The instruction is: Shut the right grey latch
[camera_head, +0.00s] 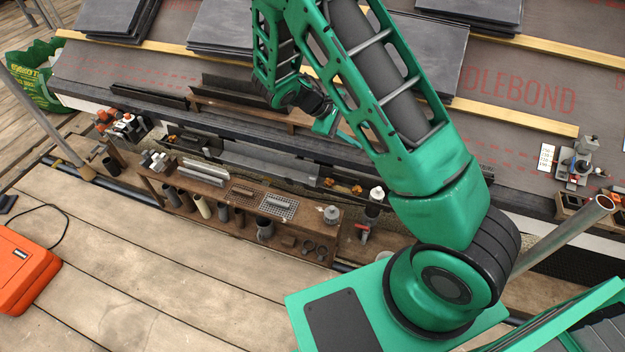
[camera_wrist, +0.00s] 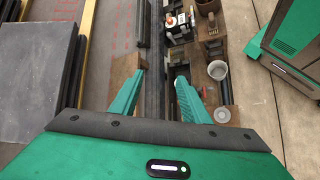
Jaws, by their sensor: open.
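I cannot make out a grey latch in either view. An orange case (camera_head: 22,268) lies on the planks at the left edge of the head view, partly cut off, with a small dark mark on it. My gripper (camera_head: 326,124) is over the lower roof edge and the tool shelf, partly hidden by my own arm, far to the right of the case. In the wrist view my gripper (camera_wrist: 160,77) shows two green fingers spread apart with nothing held between them.
A wooden shelf (camera_head: 225,190) with tools and pots stands along the roof edge. Slate stacks (camera_head: 222,25) and battens (camera_head: 520,110) lie on the roof. A metal pole (camera_head: 560,240) rises at right. A green bag (camera_head: 35,75) is at upper left. Planks (camera_head: 140,270) are mostly clear.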

